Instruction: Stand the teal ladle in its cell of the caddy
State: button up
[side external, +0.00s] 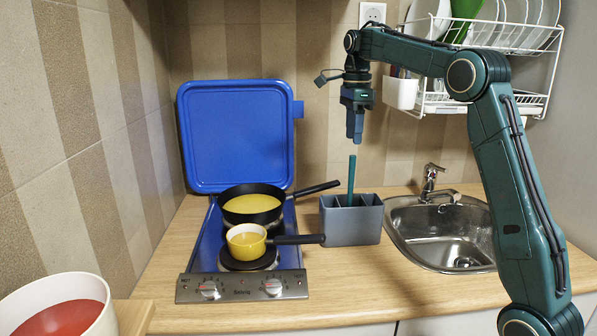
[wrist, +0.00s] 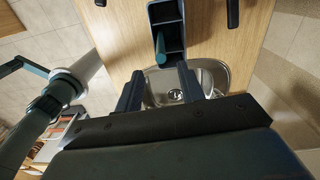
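The teal ladle (side external: 351,180) stands nearly upright in the grey caddy (side external: 352,226), with its handle rising above the rim. Its lower end is hidden inside the caddy, and I cannot tell for certain which cell holds it. My gripper (side external: 355,140) hangs above the ladle, apart from the handle's top end. In the wrist view, the two fingers of my gripper (wrist: 160,72) are spread with nothing gripped between them. The ladle handle (wrist: 160,50) shows ahead of the gap, and the caddy (wrist: 151,12) lies beyond, with its dividers visible.
Left of the caddy is a hob with its blue lid (side external: 237,135) raised, a black pan (side external: 252,204) and a yellow pot (side external: 246,242). Pan handles reach toward the caddy. A sink (side external: 440,232) is at right, below a dish rack (side external: 480,105).

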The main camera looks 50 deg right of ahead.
jog(key=shift+r, duration=2.55)
jog(key=s+a+n+t, duration=0.3)
jog(key=s+a+n, duration=0.9)
jog(key=a+n, duration=0.15)
jog(key=s+a+f+n+t, duration=0.1)
jog(key=s+a+f+n, duration=0.2)
jog(key=s+f+n, duration=0.3)
jog(key=s+a+f+n+t, duration=0.1)
jog(key=s+a+f+n, duration=0.3)
jog(key=s+f+n, duration=0.2)
jog(key=s+f, duration=0.1)
jog(key=s, duration=0.1)
jog(key=shift+s+a+f+n+t, duration=0.15)
jog(key=shift+s+a+n+t, duration=0.15)
jog(key=shift+n+t, duration=0.1)
